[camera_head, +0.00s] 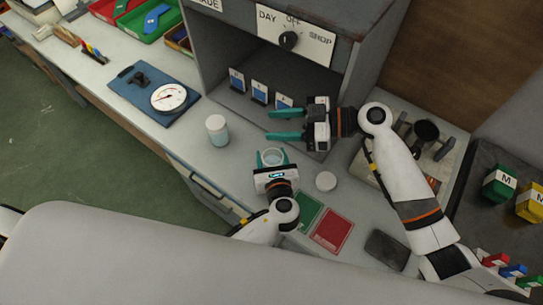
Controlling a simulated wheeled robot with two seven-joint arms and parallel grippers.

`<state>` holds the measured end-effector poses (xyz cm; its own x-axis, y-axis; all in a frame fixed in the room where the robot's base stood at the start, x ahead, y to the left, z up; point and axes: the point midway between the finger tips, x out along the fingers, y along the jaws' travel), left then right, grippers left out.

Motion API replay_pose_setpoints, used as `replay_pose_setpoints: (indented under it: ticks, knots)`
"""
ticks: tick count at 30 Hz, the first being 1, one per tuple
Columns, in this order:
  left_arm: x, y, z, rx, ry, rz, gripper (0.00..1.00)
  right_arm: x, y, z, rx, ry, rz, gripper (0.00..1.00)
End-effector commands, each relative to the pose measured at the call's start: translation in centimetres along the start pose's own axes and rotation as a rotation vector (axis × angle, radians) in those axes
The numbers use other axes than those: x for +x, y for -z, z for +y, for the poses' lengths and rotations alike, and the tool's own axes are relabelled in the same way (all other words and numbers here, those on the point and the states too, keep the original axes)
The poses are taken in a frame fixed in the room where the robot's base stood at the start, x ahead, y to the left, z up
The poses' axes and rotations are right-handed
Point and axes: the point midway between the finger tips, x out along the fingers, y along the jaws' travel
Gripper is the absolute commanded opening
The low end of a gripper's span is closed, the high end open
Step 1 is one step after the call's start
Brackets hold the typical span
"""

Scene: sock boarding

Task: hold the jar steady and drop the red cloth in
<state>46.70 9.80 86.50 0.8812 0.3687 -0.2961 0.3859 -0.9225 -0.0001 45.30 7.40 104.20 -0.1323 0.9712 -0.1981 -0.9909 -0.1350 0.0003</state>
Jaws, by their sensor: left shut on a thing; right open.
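My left gripper (272,160) is shut on an open glass jar (273,156). The jar stands upright on the counter with its round mouth facing up, and the gripper hides its near side. My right gripper (284,126) is open and empty, its teal fingers pointing left above the counter, just beyond the jar. A flat red square (332,232), which looks like the red cloth, lies on the counter to the right of my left arm. Neither gripper touches it.
A green square (304,212) lies beside the red one. A white round lid (325,181) lies right of the jar. A lidded jar (217,131) stands to the left. A grey cabinet (225,60) with a dial (289,40) rises behind. A dark block (387,250) lies at lower right.

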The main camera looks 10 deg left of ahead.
Motion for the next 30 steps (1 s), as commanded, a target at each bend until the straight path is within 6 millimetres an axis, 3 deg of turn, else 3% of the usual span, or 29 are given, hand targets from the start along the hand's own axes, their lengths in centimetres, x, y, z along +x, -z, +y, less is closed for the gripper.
replay_pose_setpoints:
  ticks: [5,6,10,22,30]
  knots:
    - [0.0,0.0,0.0,0.000,0.000,0.001,0.27,0.0,0.0,0.0,0.000,0.000,0.000,0.46]
    - [0.0,0.0,0.0,0.000,0.000,0.001,0.59,0.0,0.0,0.0,0.000,0.000,0.000,0.46]
    - [0.0,0.0,0.0,0.000,0.000,0.001,0.80,0.0,0.0,0.0,0.000,0.000,0.000,0.46]
    - [-0.9,0.0,0.0,0.000,-0.001,0.000,0.80,0.0,0.0,0.0,0.000,0.000,-0.001,0.46]
    - [-6.3,-0.1,0.0,-0.001,-0.001,-0.003,0.80,0.0,0.0,0.0,0.000,0.000,-0.001,0.46]
